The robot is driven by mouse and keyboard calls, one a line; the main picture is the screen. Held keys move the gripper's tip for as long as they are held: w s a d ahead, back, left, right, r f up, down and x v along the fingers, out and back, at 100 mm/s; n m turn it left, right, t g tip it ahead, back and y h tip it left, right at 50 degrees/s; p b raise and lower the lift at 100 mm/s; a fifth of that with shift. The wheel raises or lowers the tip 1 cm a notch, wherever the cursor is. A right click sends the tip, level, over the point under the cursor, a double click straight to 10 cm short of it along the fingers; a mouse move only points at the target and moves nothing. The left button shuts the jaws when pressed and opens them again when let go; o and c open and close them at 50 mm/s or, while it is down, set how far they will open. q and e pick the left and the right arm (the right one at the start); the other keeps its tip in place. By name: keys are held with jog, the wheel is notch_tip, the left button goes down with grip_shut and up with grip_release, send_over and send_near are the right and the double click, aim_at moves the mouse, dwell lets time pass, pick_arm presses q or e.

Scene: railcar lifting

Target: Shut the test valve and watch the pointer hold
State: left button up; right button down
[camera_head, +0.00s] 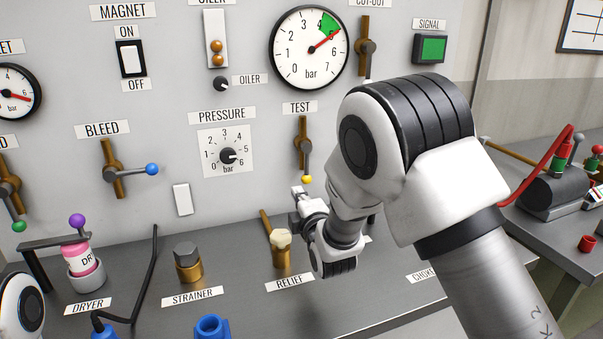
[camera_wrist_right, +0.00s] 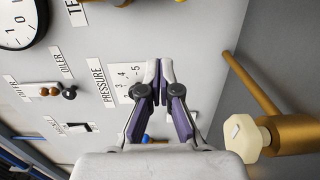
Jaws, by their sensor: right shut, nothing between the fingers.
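The test valve (camera_head: 303,145) is on the panel under its TEST label. Its dark lever hangs straight down in line with the brown pipe, ending in a yellow knob (camera_head: 307,180). The large bar gauge (camera_head: 309,48) is above it; its red pointer lies up and right, at the right end of the green band. My right gripper (camera_head: 297,190) is shut and empty, just below the yellow knob; I cannot tell whether they touch. In the right wrist view its closed fingertips (camera_wrist_right: 159,66) point toward the panel, and the lever shows only at the top edge. My left gripper is not in view.
The relief valve (camera_head: 281,250), with a cream knob, stands on the bench close below my right gripper. The pressure dial (camera_head: 227,151) and bleed valve (camera_head: 115,169) are to the left. The strainer (camera_head: 188,262) stands on the bench. My right arm covers the panel's lower right.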

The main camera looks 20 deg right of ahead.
aim_at(307, 164)
jog(key=w+d+p, duration=0.3)
jog(key=w+d, duration=0.1)
jog(key=w, duration=0.6)
jog(key=shift+w, duration=0.15)
jog(key=shift+d, duration=0.1)
jog(key=shift+d, duration=0.1)
